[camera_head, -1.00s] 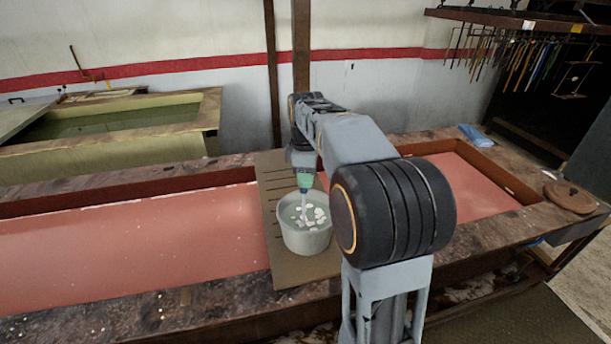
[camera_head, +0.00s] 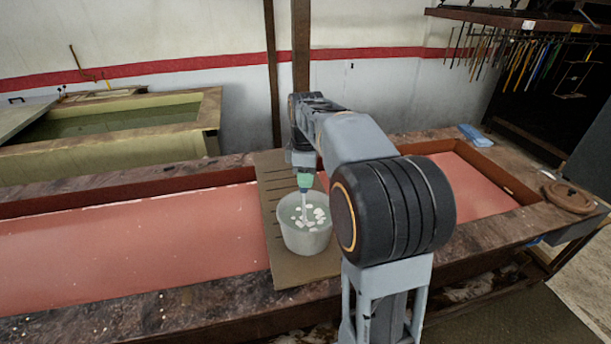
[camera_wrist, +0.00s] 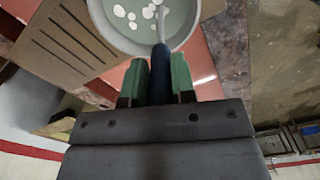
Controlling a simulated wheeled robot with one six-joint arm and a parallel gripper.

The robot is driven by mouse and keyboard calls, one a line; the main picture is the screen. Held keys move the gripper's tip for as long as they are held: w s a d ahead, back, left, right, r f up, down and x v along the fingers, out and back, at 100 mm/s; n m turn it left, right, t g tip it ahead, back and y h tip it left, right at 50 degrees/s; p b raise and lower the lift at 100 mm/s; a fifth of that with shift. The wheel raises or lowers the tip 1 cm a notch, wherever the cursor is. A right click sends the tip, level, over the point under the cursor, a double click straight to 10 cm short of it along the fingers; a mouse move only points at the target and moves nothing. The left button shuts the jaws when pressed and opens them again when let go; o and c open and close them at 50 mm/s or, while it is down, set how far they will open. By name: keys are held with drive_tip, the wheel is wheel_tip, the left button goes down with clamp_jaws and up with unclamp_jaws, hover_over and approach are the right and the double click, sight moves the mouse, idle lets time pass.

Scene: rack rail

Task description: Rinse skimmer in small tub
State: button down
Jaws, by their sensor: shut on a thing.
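A small white tub (camera_head: 306,240) stands on the slatted board (camera_head: 287,268) and holds greenish liquid with several white pieces floating in it. My gripper (camera_head: 305,182) is above the tub, with green fingers shut on the skimmer. In the wrist view my gripper (camera_wrist: 158,80) holds the skimmer's dark blue handle (camera_wrist: 159,72). The skimmer's pale shaft (camera_head: 304,208) reaches down into the tub, and its lower end is hidden in the liquid. The tub also shows in the wrist view (camera_wrist: 187,35).
A long trough with a reddish surface (camera_head: 130,250) runs on both sides of the board. A round brown lid (camera_head: 570,197) and a blue item (camera_head: 475,136) lie on the right rim. Several tools (camera_head: 530,65) hang from a rack at the back right.

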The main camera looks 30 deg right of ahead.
idle(0.3)
wheel_tip(320, 180, up, 6)
drive_tip(key=p, duration=0.4)
drive_tip(key=shift+p, duration=0.35)
drive_tip(key=shift+r, duration=1.2)
drive_tip(key=s+a+b, duration=0.2)
drive_tip(key=s+b, duration=0.3)
drive_tip(key=s, duration=0.8)
drive_tip(key=s+a+b, duration=0.3)
drive_tip(key=s+b, duration=0.1)
drive_tip(key=s, duration=0.9)
drive_tip(key=shift+s+a+b, duration=0.2)
drive_tip(key=shift+s+b, duration=0.1)
drive_tip(key=shift+b, duration=0.05)
